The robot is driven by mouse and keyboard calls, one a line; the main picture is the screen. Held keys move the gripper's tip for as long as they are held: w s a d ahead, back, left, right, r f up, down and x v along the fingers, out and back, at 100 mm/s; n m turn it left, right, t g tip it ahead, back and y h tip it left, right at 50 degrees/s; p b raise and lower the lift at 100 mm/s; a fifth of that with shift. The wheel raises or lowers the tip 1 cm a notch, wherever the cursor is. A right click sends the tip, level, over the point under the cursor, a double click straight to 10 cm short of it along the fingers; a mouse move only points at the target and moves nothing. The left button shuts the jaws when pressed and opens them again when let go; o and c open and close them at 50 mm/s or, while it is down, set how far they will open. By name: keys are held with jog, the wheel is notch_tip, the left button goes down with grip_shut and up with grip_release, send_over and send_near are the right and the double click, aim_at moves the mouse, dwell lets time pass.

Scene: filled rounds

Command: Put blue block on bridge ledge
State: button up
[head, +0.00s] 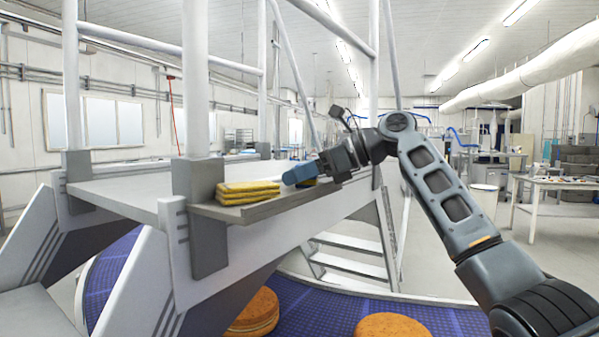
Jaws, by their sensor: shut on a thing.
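The blue block (298,173) is at the end of my gripper (316,168), over the bridge ledge (262,207). My gripper reaches in from the right and is shut on the block. The block is tilted slightly, and its far end points left. I cannot tell whether it touches the ledge. The ledge is a narrow grey shelf along the side of the white bridge (130,190).
A stack of yellow cloths or sponges (248,192) lies on the ledge, left of the block. A grey post foot (199,178) and white railings stand close by. Below runs a blue conveyor belt (330,312) with round brown cakes (392,325).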

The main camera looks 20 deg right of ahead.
jog(key=o, duration=1.1)
jog(key=shift+f, duration=0.1)
jog(key=b+v, duration=0.2)
jog(key=v, duration=1)
